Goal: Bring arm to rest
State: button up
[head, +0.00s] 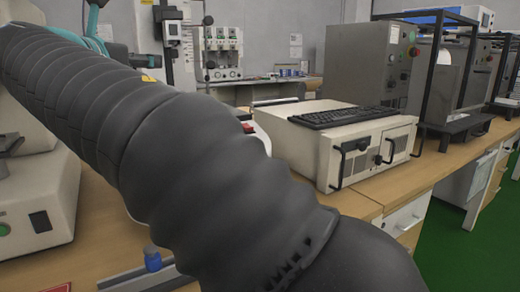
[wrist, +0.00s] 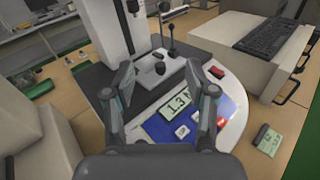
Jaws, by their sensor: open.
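My gripper (wrist: 160,100) shows in the wrist view with its two fingers apart, open, with nothing held between them. Beyond the fingers is a machine with a display reading about 1.3 (wrist: 178,106) on a blue panel, a pale rounded base (wrist: 236,122) and a white column (wrist: 112,30). I cannot tell the gap between my fingertips and this machine. In the head view my dark ribbed arm crosses from upper left to lower right and hides much of the bench; the gripper is not visible there.
A beige case (head: 340,140) with a black keyboard (head: 347,116) stands on the wooden bench (head: 440,165) to the right. Grey cabinets (head: 368,65) and a black frame (head: 440,70) stand behind. In the wrist view a small green-grey device (wrist: 267,140) lies at right. Green floor (head: 465,245) is open at right.

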jog(key=s+d+f+m+g, duration=0.1)
jog(key=d+f+m+g, duration=0.1)
jog(key=d+f+m, duration=0.5)
jog(key=s+d+f+m+g, duration=0.1)
jog(key=d+f+m+g, duration=0.2)
jog(key=d, duration=0.7)
jog(key=d+f+m+g, duration=0.2)
jog(key=d+f+m, duration=0.1)
jog(key=d+f, duration=0.5)
jog(key=s+d+f+m+g+y, duration=0.1)
jog(key=s+d+f+m, duration=0.3)
jog(key=s+f+m, duration=0.2)
jog(key=s+d+f+m+g+y, duration=0.1)
jog(key=s+d+f+m+g, duration=0.1)
jog(key=s+d+f+m, duration=0.3)
jog(key=s+d+f+m+g+y, duration=0.1)
jog(key=s+d+f+m, duration=0.3)
jog(key=s+f+m, duration=0.5)
notch_tip(320, 180, down, 3)
jog(key=shift+s+d+f+g, duration=0.1)
jog(key=shift+s+d+g, duration=0.25)
jog(key=shift+s, duration=0.65)
